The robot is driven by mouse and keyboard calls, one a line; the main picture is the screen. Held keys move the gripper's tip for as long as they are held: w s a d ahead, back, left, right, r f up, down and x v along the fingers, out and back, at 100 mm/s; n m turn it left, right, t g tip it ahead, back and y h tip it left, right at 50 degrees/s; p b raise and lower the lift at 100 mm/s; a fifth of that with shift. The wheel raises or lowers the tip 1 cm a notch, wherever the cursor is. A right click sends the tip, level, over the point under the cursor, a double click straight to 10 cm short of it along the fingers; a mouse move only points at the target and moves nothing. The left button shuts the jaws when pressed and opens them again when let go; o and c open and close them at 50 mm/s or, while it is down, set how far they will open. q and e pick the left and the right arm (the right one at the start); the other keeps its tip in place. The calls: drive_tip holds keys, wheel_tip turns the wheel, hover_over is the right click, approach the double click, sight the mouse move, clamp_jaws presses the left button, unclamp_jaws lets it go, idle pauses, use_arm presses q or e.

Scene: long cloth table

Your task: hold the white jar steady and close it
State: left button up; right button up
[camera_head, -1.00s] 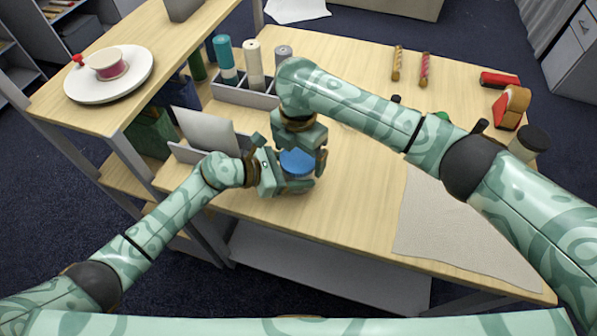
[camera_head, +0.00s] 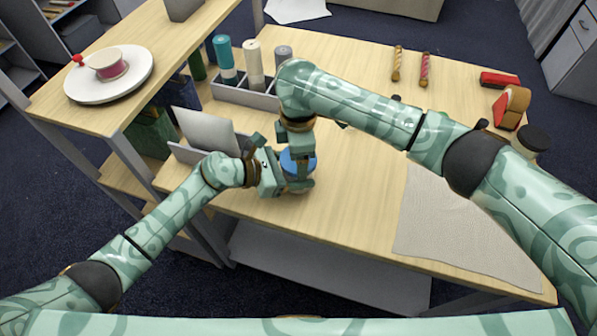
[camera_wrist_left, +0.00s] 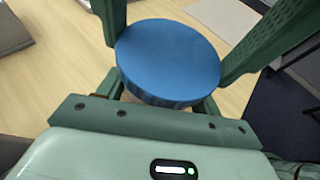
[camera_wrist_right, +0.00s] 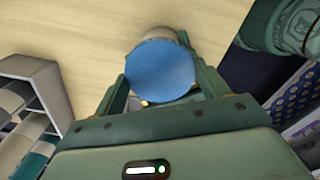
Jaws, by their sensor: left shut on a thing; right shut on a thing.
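The blue lid (camera_head: 285,162) is at the front left of the table; it also shows in the left wrist view (camera_wrist_left: 168,60) and the right wrist view (camera_wrist_right: 160,70). The white jar is mostly hidden by the lid and grippers; a pale part of it shows beyond the lid in the right wrist view (camera_wrist_right: 158,33). My left gripper (camera_head: 298,184) is shut on the jar from the side, its fingers passing below the lid. My right gripper (camera_head: 296,155) comes from above, shut on the lid. I cannot tell how tightly the lid sits.
A grey holder (camera_head: 245,96) with several thread rolls and a grey panel (camera_head: 204,132) stand behind the left gripper. A beige cloth (camera_head: 455,230) lies front right. Two twisted rolls (camera_head: 397,64) and a red block (camera_head: 499,79) lie at the back. The middle is clear under my right arm.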

drive_tip(key=m, duration=0.5)
drive_tip(key=o, duration=1.1)
drive_tip(key=shift+r, duration=2.25)
drive_tip(key=shift+c, duration=0.4)
